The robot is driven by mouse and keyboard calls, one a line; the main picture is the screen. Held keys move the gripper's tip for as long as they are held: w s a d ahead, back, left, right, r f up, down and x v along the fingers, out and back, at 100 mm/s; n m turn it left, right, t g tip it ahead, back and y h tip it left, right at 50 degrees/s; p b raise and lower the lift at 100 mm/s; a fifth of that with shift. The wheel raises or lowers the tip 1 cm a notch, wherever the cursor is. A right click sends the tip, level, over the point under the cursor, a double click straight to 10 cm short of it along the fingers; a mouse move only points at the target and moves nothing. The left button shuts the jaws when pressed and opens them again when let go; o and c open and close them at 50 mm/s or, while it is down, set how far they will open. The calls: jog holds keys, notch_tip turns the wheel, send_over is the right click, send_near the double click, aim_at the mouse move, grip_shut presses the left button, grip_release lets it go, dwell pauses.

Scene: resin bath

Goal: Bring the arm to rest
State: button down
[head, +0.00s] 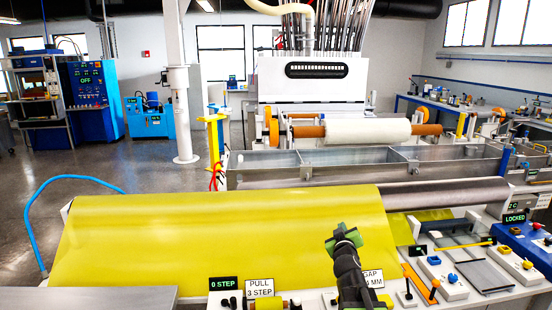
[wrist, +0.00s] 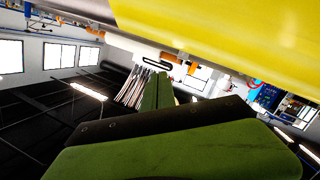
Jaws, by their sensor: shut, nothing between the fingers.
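My gripper (head: 343,235) is raised at the lower middle of the head view, in front of the yellow sheet. Its green fingers are shut with nothing between them. In the wrist view the green fingers (wrist: 158,92) point away from the camera toward the ceiling and far machine, and the picture is tilted. My dark forearm stands below the gripper and partly hides the sign reading GAP. The yellow sheet (head: 215,235) covers a wide roller; it also fills the upper right of the wrist view (wrist: 225,35). I cannot tell the gripper's exact distance from it.
A control panel with knobs and levers (head: 433,290) lies at the lower right. A sign reads LOCKED (head: 514,218). Signs reading 0 STEP (head: 223,284) and PULL 3 STEP (head: 259,292) stand in front. A metal trough (head: 300,163) lies behind the roller. Open floor (head: 140,160) is at left.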

jog(key=s+a+f+m+g, duration=0.2)
jog(key=s+f+m+g, duration=0.3)
jog(key=s+f+g, duration=0.75)
jog(key=s+a+f+g+y, duration=0.2)
jog(key=s+f, duration=0.5)
jog(key=s, duration=0.6)
jog(key=shift+a+n+g+y, duration=0.35)
jog(key=shift+a+g, duration=0.4)
jog(key=shift+a, duration=0.25)
